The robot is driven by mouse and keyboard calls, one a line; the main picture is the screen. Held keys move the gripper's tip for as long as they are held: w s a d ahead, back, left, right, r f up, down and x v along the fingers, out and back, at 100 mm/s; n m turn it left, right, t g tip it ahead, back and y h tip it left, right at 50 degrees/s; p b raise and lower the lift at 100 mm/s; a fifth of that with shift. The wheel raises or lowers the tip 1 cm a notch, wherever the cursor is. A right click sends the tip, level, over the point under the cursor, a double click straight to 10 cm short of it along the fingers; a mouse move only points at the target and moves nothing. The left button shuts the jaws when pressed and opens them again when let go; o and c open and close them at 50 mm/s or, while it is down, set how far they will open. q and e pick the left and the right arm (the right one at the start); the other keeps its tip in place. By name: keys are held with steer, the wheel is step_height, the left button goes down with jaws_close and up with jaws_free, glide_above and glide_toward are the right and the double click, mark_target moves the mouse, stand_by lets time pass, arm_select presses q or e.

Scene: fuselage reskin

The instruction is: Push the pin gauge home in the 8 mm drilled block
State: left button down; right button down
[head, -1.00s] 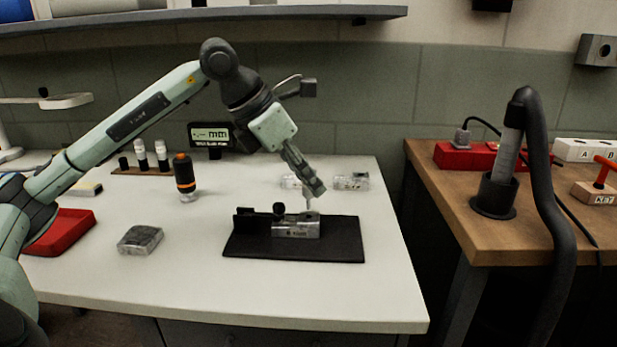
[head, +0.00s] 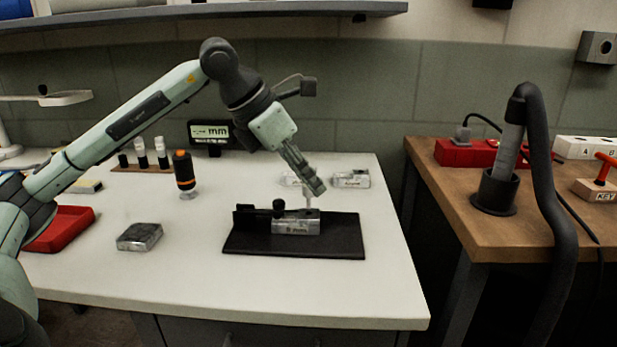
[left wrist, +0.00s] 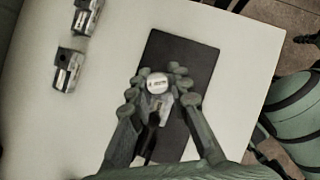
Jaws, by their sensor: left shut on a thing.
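The drilled block (head: 297,226) is a grey metal block clamped in a small black fixture on a black mat (head: 341,243). My left gripper (head: 318,188) is above the block's right end and is shut on the pin gauge (head: 308,202), a thin light rod standing upright between the fingers and the block. In the left wrist view the pin's round white head (left wrist: 157,83) sits between the fingertips, with the block below it. The pin's lower end meets the block's top; how deep it sits cannot be seen. My right gripper does not show.
Other clear-grey blocks stand on the table, one at the left (head: 139,237) and one behind the mat (head: 351,179). An orange-topped black cylinder (head: 184,171), a red tray (head: 62,229) and a small display (head: 209,133) are farther left. The table front is clear.

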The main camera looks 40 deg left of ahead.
mark_target(303, 189)
arm_select(q)
steer(key=shift+f+b, duration=1.65)
steer(key=shift+f, duration=0.15)
stand_by(0.5)
steer(key=c, duration=1.3)
jaws_free()
steer(key=shift+r, duration=0.1)
steer(key=shift+c, duration=0.2)
steer(key=shift+p+v, duration=0.45)
steer(key=shift+v, duration=2.05)
